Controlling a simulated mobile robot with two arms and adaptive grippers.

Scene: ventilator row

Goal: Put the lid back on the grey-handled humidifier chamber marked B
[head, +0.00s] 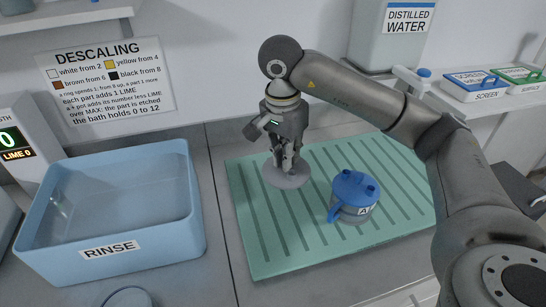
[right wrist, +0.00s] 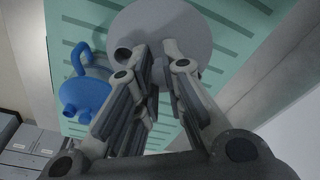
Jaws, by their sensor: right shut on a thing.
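My right gripper (head: 287,165) points down over the left part of the green mat and is shut on a grey round lid (head: 284,181). In the right wrist view the lid (right wrist: 190,22) shows as a flat grey disc beyond the fingers (right wrist: 160,72), with a short round port at its left. I cannot tell whether the lid touches the mat or hangs just above it. No chamber marked B or grey handle can be made out. A blue-lidded, blue-handled chamber marked A (head: 354,195) stands on the mat, right of my gripper. My left gripper is out of view.
The ribbed green mat (head: 258,262) has free room in front and at right. A blue RINSE basin (head: 180,228) stands at left, beside a display reading 0. A round pale-blue thing (head: 128,299) is cut off at the bottom edge. A distilled water container (head: 392,45) stands behind.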

